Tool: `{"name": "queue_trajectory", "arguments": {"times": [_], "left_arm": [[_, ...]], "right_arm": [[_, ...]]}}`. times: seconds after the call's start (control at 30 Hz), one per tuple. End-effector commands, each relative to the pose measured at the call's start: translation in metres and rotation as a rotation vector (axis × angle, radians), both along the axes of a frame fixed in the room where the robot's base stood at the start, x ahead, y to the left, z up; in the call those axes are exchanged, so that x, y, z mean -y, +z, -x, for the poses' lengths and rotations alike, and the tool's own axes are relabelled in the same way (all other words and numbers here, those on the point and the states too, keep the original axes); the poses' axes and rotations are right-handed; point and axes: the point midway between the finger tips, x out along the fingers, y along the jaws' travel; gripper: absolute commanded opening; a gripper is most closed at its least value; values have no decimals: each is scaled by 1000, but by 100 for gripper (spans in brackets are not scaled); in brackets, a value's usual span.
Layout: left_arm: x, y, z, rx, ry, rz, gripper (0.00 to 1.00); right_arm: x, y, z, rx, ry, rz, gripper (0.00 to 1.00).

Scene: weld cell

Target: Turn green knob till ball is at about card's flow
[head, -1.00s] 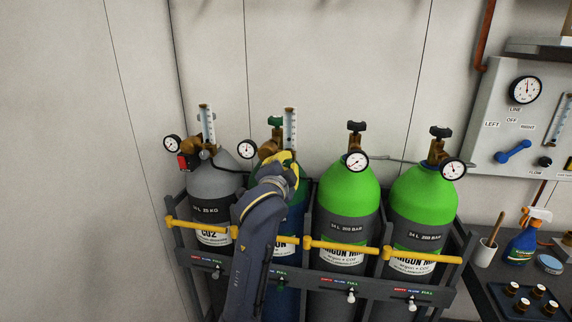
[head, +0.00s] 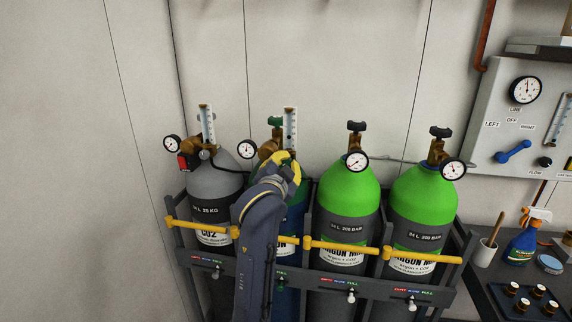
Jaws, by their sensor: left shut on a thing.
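My left gripper (head: 287,158) reaches up in front of the blue cylinder (head: 293,212), second from the left. Its yellow-marked fingers are shut at the foot of the upright flow tube (head: 290,128). The knob they hold is hidden behind them. A green valve handle (head: 275,121) shows above and left of the fingers, apart from them. The flow tube has a scale, but its ball is too small to make out. I cannot make out a card giving a flow. My right gripper is not in view.
A grey CO2 cylinder (head: 214,184) with its own flow tube (head: 206,125) stands left; two green cylinders (head: 349,190) stand right. Yellow bars (head: 345,248) cross the rack front. A wall panel (head: 492,100) and bench items are at far right.

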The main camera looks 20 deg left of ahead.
Motion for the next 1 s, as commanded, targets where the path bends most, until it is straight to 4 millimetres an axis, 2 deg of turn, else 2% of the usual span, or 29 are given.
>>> {"name": "queue_trajectory", "arguments": {"times": [0.07,0.1,0.4,0.77,1.0], "left_arm": [[2,4,0,9,-6,3,0],[2,4,0,9,-6,3,12],[1,2,0,5,-2,1,47],[1,1,6,4,-1,0,47],[3,2,41,4,-1,2,47]], "right_arm": [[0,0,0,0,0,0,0],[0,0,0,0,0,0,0],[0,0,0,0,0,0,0],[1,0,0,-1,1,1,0],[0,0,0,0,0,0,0]]}}
